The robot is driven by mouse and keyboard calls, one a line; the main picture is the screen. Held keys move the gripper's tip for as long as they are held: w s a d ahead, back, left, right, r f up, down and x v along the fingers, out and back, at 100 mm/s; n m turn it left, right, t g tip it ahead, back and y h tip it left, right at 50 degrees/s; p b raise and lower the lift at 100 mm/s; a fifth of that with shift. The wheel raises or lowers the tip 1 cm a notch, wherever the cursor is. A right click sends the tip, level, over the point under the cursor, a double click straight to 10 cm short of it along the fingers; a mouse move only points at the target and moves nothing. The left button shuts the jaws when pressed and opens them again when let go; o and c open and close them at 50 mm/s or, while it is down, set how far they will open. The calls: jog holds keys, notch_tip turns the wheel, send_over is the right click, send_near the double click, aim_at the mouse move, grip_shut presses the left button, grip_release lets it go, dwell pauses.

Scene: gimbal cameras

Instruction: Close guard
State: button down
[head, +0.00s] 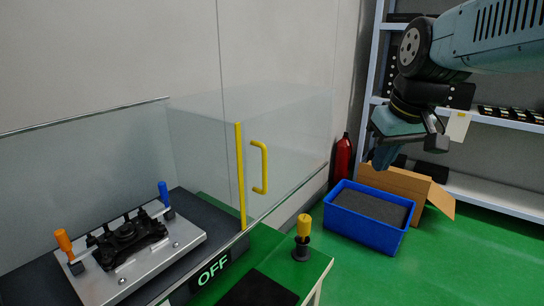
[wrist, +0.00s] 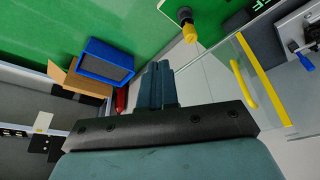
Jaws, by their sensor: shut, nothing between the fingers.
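The guard is a clear panel (head: 290,150) with a yellow edge strip (head: 240,175) and a yellow handle (head: 264,168). In the head view it stands to the right of the metal fixture (head: 150,258), and no panel edge shows directly in front of the fixture's left part. The handle also shows in the wrist view (wrist: 244,85), right of my fingers, beside the yellow strip (wrist: 264,80). My gripper (head: 384,158) is shut and empty, hanging well to the right of the handle, apart from it. Its closed fingers (wrist: 158,85) show in the wrist view.
A yellow-topped knob (head: 304,226) stands on the green bench near an OFF label (head: 213,270). A blue bin (head: 366,220), a cardboard box (head: 405,184) and a red extinguisher (head: 342,158) stand below my gripper, by a shelf (head: 490,192). Green floor is free at the front right.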

aim_at(262, 138)
jog(key=w+a+n+g+y, duration=0.35)
jog(key=w+a+n, duration=0.3)
jog(key=w, duration=0.55)
jog(key=w+a+n+g+y, duration=0.2)
jog(key=w+a+n+g, duration=0.25)
jog(key=w+a, duration=0.55)
jog(key=x, duration=1)
jog(key=shift+s+d+n+t, duration=0.25)
jog(key=shift+s+n+t, duration=0.05)
jog(key=shift+s+t, duration=0.15)
jog(key=shift+f, duration=0.1)
